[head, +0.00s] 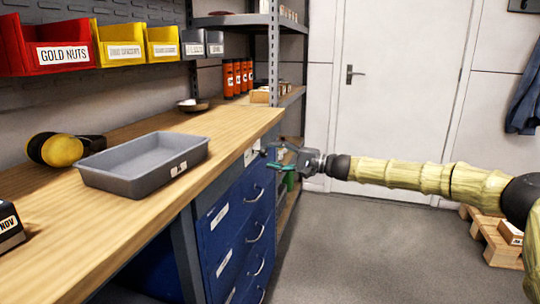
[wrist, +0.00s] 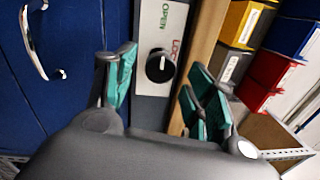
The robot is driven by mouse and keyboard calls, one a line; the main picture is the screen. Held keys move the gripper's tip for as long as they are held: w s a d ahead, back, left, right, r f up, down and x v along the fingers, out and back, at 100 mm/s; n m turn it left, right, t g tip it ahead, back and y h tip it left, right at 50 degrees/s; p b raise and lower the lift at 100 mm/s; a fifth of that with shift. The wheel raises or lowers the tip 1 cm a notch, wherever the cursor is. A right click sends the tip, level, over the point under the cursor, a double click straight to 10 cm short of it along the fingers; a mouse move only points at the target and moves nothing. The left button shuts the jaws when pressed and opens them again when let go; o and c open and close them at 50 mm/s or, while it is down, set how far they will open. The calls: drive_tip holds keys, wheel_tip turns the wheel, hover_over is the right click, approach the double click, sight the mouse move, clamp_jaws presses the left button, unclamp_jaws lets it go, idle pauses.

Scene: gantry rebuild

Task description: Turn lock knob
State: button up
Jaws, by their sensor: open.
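The lock knob (wrist: 160,66) is a round black knob with a pale mark across its face. It sits on a light panel (wrist: 153,105) with a green OPEN label (wrist: 166,17) and a red LOCK label (wrist: 177,50), the latter partly cut off from view. My gripper (wrist: 161,70) is open, with teal finger pads on either side of the knob in the wrist view. Contact with the knob does not show. In the head view my gripper (head: 283,160) is at the blue drawer cabinet's (head: 236,228) upper right corner; the knob cannot be made out there.
The wooden worktop (head: 110,232) overhangs the cabinet and holds a grey tray (head: 140,165) and yellow ear muffs (head: 58,150). Drawer handles (head: 254,193) stick out below. A metal shelf (head: 275,60) stands behind my gripper. The floor (head: 370,240) beside the cabinet is clear.

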drive_tip(key=v, duration=0.9)
drive_tip(key=shift+d+f, duration=0.1)
drive_tip(key=shift+d, duration=0.05)
